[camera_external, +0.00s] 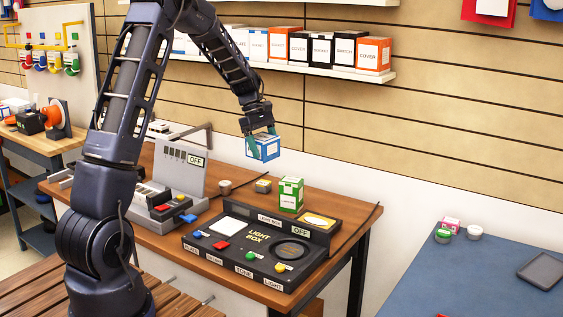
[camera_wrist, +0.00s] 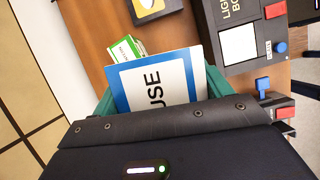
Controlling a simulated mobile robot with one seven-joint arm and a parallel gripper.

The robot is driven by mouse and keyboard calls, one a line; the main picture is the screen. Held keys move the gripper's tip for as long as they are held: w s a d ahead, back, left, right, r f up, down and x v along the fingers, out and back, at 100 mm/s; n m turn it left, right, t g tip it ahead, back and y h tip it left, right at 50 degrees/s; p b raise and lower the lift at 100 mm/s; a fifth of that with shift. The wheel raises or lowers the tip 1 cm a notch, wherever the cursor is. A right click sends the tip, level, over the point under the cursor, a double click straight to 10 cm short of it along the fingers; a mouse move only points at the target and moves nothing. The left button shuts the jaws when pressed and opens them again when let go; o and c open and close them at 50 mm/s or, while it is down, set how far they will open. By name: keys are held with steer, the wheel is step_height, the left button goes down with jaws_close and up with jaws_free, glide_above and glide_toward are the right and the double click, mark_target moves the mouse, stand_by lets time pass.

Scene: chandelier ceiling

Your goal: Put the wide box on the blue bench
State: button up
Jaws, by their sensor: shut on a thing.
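A blue and white box (camera_external: 264,151) is held in the air above the wooden table; I take it for the wide box. My gripper (camera_external: 261,133) is shut on it, with teal fingers on its two sides. In the wrist view the box (camera_wrist: 160,82) shows a white face with a blue border and the letters "USE". The blue bench (camera_external: 480,283) is at the lower right, well to the right of the box and apart from it.
On the wooden table are the light box (camera_external: 262,245), a green box (camera_external: 291,194) and a grey device (camera_external: 180,165). A shelf (camera_external: 330,70) of boxes is behind.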

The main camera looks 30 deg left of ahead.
steer(key=w+d, duration=0.3)
steer(key=d, duration=3.3)
steer(key=s+d, duration=0.5)
steer(key=d, duration=0.6)
steer(key=s+d+n, duration=0.1)
steer(key=s+d, duration=0.4)
steer(key=d, duration=0.7)
steer(key=s+d, duration=0.5)
steer(key=d, duration=0.6)
steer(key=f, duration=1.9)
steer(key=shift+w+d+f, duration=0.1)
steer(key=shift+w+f, duration=0.1)
steer(key=shift+f, duration=0.15)
steer(key=shift+f, duration=0.1)
steer(key=o, duration=1)
steer(key=shift+o, duration=0.2)
